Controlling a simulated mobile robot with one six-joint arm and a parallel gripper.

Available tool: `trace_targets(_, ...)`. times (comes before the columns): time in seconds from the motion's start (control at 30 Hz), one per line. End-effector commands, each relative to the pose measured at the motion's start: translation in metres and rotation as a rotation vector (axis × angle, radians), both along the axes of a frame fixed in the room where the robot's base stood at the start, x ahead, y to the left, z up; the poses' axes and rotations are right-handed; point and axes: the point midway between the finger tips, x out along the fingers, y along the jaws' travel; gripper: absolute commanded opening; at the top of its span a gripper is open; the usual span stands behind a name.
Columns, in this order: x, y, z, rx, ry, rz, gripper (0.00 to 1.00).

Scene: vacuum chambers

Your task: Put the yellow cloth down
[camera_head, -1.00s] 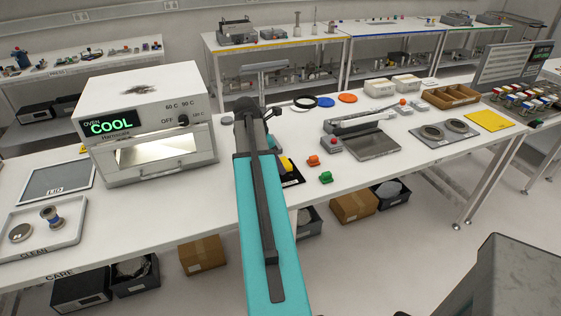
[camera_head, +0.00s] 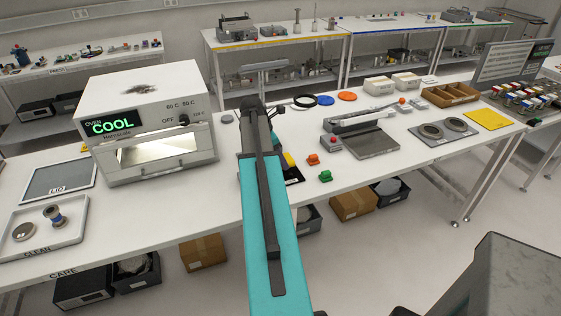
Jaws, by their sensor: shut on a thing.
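My teal and dark arm reaches up from the bottom of the view over the middle of the bench. Its own links hide my gripper and whatever is in it. A small yellow thing (camera_head: 289,159) shows just right of the arm, partly covered by it, above a dark pad (camera_head: 294,176) on the bench. I cannot tell whether it is the yellow cloth or whether my gripper touches it. A flat yellow square (camera_head: 488,119) lies on the bench at the right; whether it is cloth is unclear.
The white oven (camera_head: 150,125), reading COOL, stands left of the arm. The clean tray (camera_head: 40,230) is at the far left. Orange (camera_head: 313,160) and green (camera_head: 326,176) pieces lie right of the arm, before a grey device (camera_head: 372,144). Bare bench shows near the front edge.

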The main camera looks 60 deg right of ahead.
Motion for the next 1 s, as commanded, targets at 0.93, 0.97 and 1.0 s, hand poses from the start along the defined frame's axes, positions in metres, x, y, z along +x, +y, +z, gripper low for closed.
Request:
trace_targets(0.93,0.000,0.000,-0.027,0.000,0.000,-0.001,0.68)
trace_targets(0.97,0.000,0.000,-0.027,0.000,0.000,-0.001,0.69)
trace_targets(1.0,0.000,0.000,-0.027,0.000,0.000,-0.001,0.69)
